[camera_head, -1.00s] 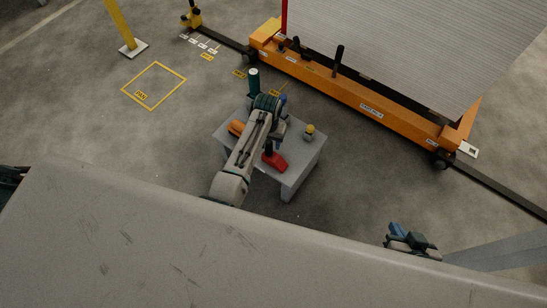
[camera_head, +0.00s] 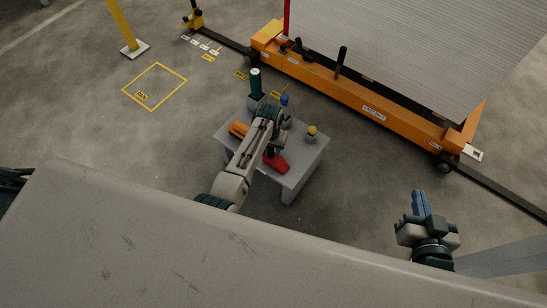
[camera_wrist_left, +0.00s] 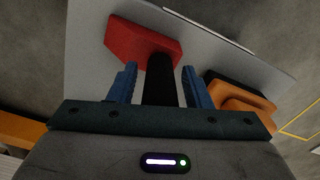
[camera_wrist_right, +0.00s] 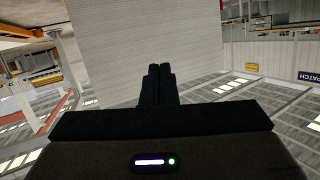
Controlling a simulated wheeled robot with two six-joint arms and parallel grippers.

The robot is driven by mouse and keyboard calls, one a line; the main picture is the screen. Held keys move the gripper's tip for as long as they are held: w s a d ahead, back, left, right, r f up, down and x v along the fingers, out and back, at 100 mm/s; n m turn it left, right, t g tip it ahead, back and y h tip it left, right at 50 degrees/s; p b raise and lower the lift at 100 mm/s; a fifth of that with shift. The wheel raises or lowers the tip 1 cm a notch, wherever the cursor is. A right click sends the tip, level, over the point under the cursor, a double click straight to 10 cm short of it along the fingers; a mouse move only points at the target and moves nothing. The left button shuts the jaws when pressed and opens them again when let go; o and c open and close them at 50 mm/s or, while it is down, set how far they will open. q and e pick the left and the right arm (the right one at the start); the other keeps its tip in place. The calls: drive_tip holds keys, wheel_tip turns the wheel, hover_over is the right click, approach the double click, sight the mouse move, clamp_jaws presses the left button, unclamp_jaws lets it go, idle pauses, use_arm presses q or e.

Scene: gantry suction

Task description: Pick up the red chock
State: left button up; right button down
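The red chock (camera_head: 277,163) lies on the grey table, partly covered by my left arm in the head view. In the left wrist view the red chock (camera_wrist_left: 142,41) shows with its black upright handle (camera_wrist_left: 160,80). The two blue fingers of my left gripper (camera_wrist_left: 158,72) are open, one on each side of the handle, with a gap visible on both sides. The head view hides these fingertips behind my wrist. My right gripper (camera_head: 420,198) is away from the table at the right, its fingers together and empty; the right wrist view (camera_wrist_right: 158,68) shows them closed.
A dark green cylinder (camera_head: 255,82) stands behind. Beyond is an orange wheeled frame (camera_head: 345,91) with a large grey panel (camera_head: 440,50).

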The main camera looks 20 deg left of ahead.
use_arm(q)
clamp_jaws()
drive_tip(key=shift+r, duration=0.1)
